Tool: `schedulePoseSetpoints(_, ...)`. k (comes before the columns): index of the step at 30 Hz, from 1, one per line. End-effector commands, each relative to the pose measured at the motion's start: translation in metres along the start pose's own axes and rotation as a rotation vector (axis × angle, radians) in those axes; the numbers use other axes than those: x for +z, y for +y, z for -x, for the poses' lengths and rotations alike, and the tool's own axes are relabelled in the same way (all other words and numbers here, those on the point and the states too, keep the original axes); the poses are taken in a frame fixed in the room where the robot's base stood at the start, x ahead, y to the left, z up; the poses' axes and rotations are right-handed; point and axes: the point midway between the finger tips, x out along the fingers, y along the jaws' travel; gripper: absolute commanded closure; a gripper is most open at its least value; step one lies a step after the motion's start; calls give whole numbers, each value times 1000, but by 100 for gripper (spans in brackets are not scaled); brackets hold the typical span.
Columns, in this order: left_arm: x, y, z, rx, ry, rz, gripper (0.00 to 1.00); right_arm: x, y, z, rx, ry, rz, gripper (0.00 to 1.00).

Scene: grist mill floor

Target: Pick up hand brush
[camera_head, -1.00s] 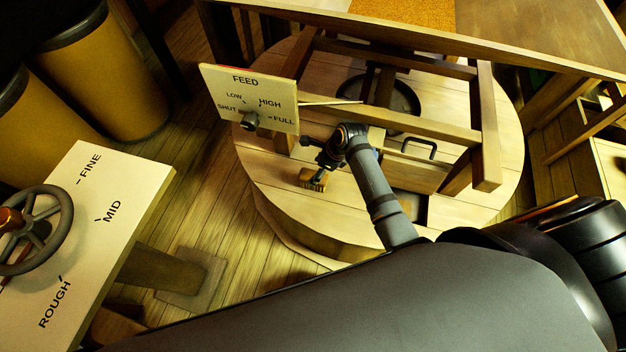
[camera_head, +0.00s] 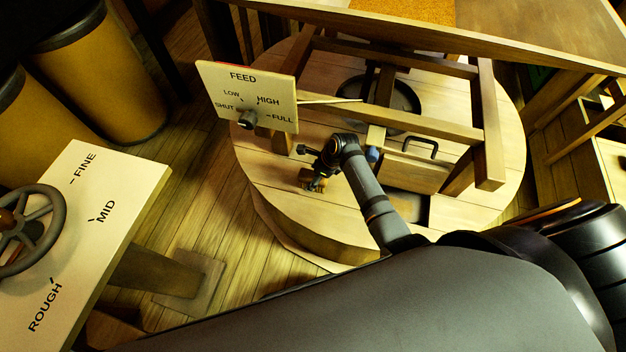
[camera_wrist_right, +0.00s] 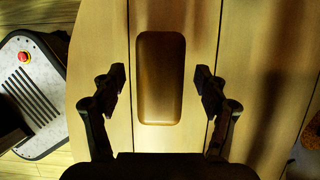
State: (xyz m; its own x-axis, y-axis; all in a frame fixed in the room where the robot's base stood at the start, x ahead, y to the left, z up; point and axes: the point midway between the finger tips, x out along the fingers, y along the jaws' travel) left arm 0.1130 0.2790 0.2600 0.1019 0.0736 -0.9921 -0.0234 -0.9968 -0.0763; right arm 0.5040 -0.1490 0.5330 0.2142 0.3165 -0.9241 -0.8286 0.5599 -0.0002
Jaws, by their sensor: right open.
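The hand brush (camera_wrist_right: 160,45) shows in the right wrist view as a brown, rounded, oblong block on pale boards. In the head view it is a small tan piece (camera_head: 306,174) on the round wooden millstone cover, partly hidden by my gripper. My right gripper (camera_wrist_right: 160,77) is open, one finger on each side of the brush, with a gap visible on both sides. In the head view my right gripper (camera_head: 318,183) is right at the brush. How far the fingers are above the boards is unclear. My left gripper is in neither view.
A wooden frame (camera_head: 430,125) stands on the round cover (camera_head: 300,215) behind the brush. The FEED panel (camera_head: 245,95) with its knob is up and left of the gripper. A FINE/MID/ROUGH board (camera_head: 110,230) with a handwheel (camera_head: 30,228) is at the left.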

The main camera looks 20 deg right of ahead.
Motion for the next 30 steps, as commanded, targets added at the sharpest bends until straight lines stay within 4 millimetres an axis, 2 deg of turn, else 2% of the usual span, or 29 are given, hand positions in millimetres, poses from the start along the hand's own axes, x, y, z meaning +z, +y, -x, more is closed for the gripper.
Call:
schedulePoseSetpoints(17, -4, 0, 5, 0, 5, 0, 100, -2, 0, -4, 0, 0, 0, 26)
schedulePoseSetpoints(30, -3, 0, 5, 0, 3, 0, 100, -1, 0, -3, 0, 0, 0, 85)
